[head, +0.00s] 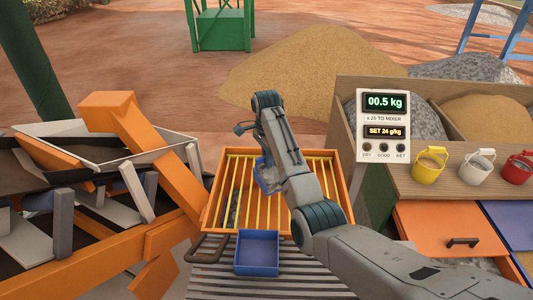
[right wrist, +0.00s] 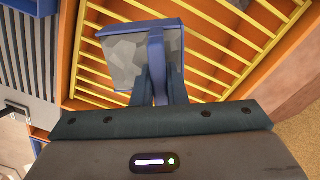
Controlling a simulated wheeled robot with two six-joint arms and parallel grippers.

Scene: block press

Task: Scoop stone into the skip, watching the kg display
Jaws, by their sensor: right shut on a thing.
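The orange skip (head: 212,218) with yellow bars across its top stands at the middle of the head view. A grey patch, perhaps stone, shows under the bars at its left. My right gripper (right wrist: 160,88) is shut on the blue scoop (right wrist: 138,27), which also shows in the head view (head: 268,180). The scoop holds grey stone (right wrist: 135,58) and is over the yellow bars. The kg display (head: 384,102) reads 00.5 kg. Stone lies in the left bay (head: 400,122) of the wooden bin, partly hidden by the display panel. My left gripper is out of view.
An empty-looking blue tray (head: 256,252) sits in front of the skip. Yellow (head: 428,167), white (head: 477,167) and red (head: 518,168) buckets stand on the ledge at right, above an orange drawer (head: 450,232). An orange-and-grey machine (head: 150,165) fills the left side. Sand fills the right bay (head: 490,115).

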